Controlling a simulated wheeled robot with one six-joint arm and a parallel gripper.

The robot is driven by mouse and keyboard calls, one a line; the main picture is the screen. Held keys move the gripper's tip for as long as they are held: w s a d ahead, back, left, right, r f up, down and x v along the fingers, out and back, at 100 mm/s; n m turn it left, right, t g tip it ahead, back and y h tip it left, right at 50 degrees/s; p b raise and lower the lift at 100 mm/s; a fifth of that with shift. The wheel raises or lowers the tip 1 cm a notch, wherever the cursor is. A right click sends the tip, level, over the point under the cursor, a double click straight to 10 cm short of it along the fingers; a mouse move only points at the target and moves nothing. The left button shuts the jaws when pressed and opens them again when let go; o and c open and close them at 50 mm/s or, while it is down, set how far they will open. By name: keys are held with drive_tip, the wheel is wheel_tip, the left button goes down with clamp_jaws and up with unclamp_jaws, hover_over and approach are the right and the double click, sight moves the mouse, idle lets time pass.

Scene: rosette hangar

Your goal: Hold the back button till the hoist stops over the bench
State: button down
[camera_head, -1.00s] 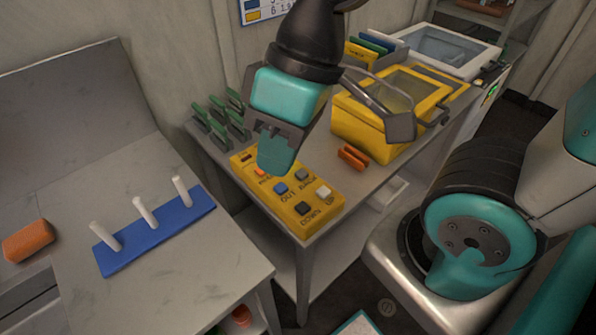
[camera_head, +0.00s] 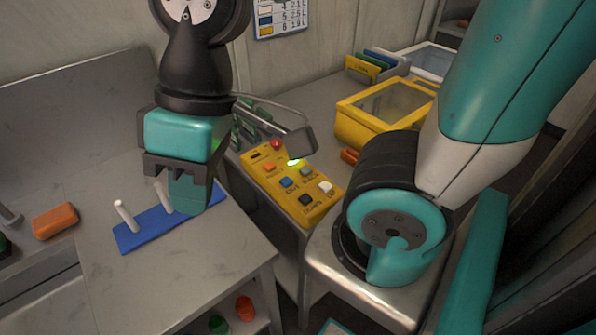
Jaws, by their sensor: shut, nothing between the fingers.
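The yellow control box (camera_head: 262,178) lies on the edge of the grey bench (camera_head: 301,98). Its buttons are red, orange, blue, black, white and a grey-green one (camera_head: 306,172), whose tiny label seems to read BACK. I cannot make out a hoist.
The peg board has white pegs and lies on a nearer grey table (camera_head: 190,270). An orange block (camera_head: 55,221) lies at left. A yellow lidded case (camera_head: 362,124) stands on the bench behind the control box. Green clips stand behind my gripper. Red and green items sit on a lower shelf.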

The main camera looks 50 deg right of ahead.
drive_tip(key=w+d+f+m+h+p, duration=0.1)
drive_tip(key=w+d+f+m+h, duration=0.1)
drive_tip(key=w+d+f, duration=0.3)
drive_tip(key=w+d+f+m+h, duration=0.2)
drive_tip(key=w+d+f+h, duration=0.1)
drive_tip(key=w+d, duration=0.4)
drive_tip(key=s+d+f+g+h, duration=0.1)
drive_tip(key=d+f+g+h, duration=0.1)
drive_tip(key=d, duration=0.9)
drive_tip(key=s+d+f+m+g+h+p, duration=0.1)
drive_tip(key=d+f+g+h, duration=0.2)
drive_tip(key=d+f, duration=0.3)
drive_tip(key=d+h, duration=0.1)
drive_tip(key=d, duration=0.4)
drive_tip(key=shift+s+d+f+m+g+p, duration=0.2)
drive_tip(key=shift+d+m+g+p, duration=0.1)
drive_tip(key=shift+d, duration=0.05)
drive_tip(key=shift+f, duration=0.1)
drive_tip(key=b, duration=0.7)
hover_over(305, 171)
wheel_tip(305, 171, down, 7)
drive_tip(key=shift+d+r, duration=0.1)
drive_tip(key=shift+f+b, duration=0.45)
drive_tip(key=shift+f, duration=0.45)
